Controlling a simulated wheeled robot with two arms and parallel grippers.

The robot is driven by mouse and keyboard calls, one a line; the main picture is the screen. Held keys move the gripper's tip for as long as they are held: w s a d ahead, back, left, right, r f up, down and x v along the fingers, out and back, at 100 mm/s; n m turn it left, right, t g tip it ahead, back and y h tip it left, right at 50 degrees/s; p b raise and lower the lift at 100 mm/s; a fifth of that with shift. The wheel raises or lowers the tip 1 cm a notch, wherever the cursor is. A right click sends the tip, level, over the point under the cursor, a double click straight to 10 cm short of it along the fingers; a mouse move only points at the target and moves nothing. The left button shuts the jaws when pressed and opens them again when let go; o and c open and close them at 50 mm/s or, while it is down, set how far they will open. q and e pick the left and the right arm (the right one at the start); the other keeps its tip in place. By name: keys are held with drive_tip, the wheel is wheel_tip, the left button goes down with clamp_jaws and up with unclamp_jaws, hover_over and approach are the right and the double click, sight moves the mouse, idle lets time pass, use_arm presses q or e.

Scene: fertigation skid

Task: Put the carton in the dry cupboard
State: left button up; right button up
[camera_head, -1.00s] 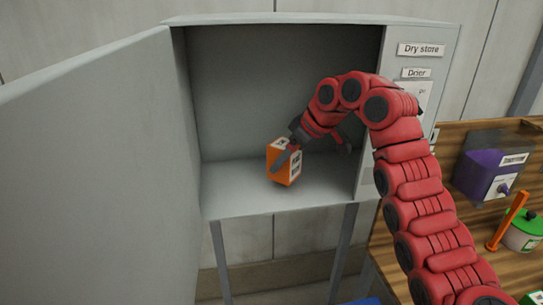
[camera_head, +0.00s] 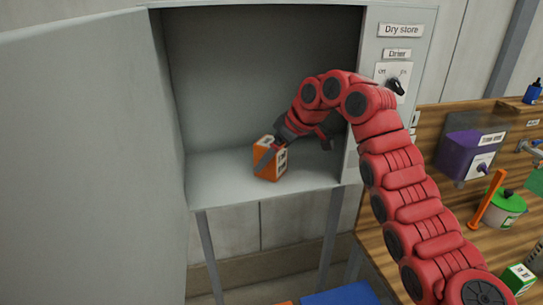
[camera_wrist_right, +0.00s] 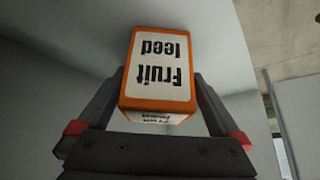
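The carton (camera_head: 270,160) is an orange box with white labels. It is inside the dry cupboard (camera_head: 215,178), low over the floor panel near the front; I cannot tell whether it touches the floor. My right gripper (camera_head: 268,154) reaches in from the right, with one dark finger across the carton's front. In the right wrist view the carton (camera_wrist_right: 160,65) reads "Fruit feed", upside down. The right gripper's fingers (camera_wrist_right: 160,85) lie against both its sides, shut on it. The cupboard's grey door (camera_head: 85,150) stands open at the left. My left gripper is not in view.
A "Drier" panel with a black knob (camera_head: 396,87) is on the cupboard's right front. A wooden bench to the right holds a purple unit (camera_head: 462,152), a green-lidded pot (camera_head: 503,205) and a green-and-white box (camera_head: 518,278). The rest of the cupboard is empty.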

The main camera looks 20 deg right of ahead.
drive_tip(key=shift+r, duration=0.15)
drive_tip(key=shift+d+r, duration=0.1)
drive_tip(key=shift+r, duration=0.05)
drive_tip(key=p+v, duration=0.2)
drive_tip(key=v, duration=0.9)
drive_tip(key=shift+s+r+p, duration=0.2)
drive_tip(key=shift+p, duration=0.15)
drive_tip(key=shift+w, duration=0.1)
drive_tip(key=shift+f, duration=0.1)
